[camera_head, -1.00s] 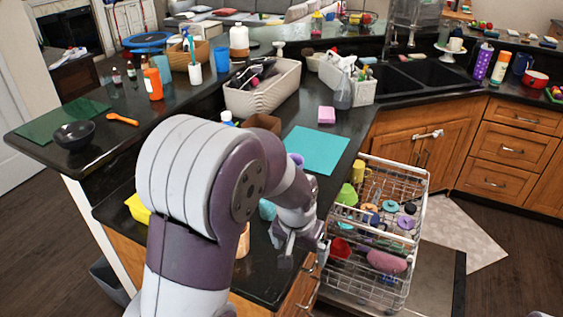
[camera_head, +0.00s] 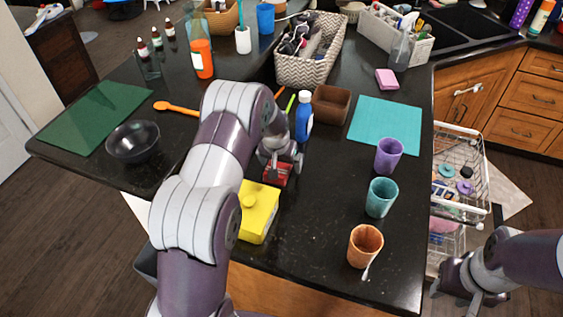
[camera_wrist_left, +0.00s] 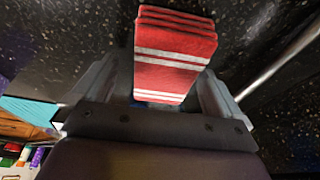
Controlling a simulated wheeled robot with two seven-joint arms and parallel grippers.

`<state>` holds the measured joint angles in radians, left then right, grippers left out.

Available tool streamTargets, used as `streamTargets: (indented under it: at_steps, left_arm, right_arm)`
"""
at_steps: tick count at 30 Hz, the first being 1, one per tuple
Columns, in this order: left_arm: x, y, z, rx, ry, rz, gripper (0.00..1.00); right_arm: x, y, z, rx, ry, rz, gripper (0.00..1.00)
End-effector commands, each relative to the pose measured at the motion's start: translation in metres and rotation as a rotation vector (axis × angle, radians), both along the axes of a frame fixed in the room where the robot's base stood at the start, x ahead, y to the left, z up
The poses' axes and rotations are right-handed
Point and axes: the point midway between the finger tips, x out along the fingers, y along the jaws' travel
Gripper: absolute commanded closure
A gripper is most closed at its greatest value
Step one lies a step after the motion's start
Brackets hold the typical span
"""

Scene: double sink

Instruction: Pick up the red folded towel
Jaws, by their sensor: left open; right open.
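The red folded towel (camera_head: 275,176) lies on the dark counter, just behind the yellow block-shaped item and partly hidden by my left gripper (camera_head: 279,160). In the left wrist view the towel (camera_wrist_left: 174,50), red with white stripes, sits between the two open fingers of the left gripper (camera_wrist_left: 163,84). The fingers are apart at its sides; I cannot tell whether they touch it. My right gripper (camera_head: 466,292) is open and empty at the lower right, in front of the dish rack.
A yellow item (camera_head: 257,215) stands close in front of the towel, and a blue bottle (camera_head: 303,118) and brown box (camera_head: 331,104) behind it. Purple (camera_head: 389,155), teal (camera_head: 381,197) and orange (camera_head: 365,246) cups stand to the right. A black bowl (camera_head: 133,142) is left.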

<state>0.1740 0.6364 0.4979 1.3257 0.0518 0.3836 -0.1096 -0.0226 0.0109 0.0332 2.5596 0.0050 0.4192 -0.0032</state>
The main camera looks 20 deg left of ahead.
Motion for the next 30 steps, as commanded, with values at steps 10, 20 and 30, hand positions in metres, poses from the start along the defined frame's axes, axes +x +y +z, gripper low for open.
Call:
streamTargets:
  at_steps: [10,20,30]
  left_arm:
    - [0.002,0.001,-0.007,0.000,-0.001,0.000,0.23]
    - [0.002,0.001,-0.006,0.001,-0.002,0.000,0.55]
    - [0.003,0.001,0.024,0.002,-0.006,-0.001,0.55]
  right_arm:
    - [0.000,0.000,0.001,0.000,0.001,0.000,0.57]
    - [0.000,0.000,0.001,0.000,0.001,0.000,0.57]
    - [0.000,0.000,-0.011,0.000,0.001,0.000,0.57]
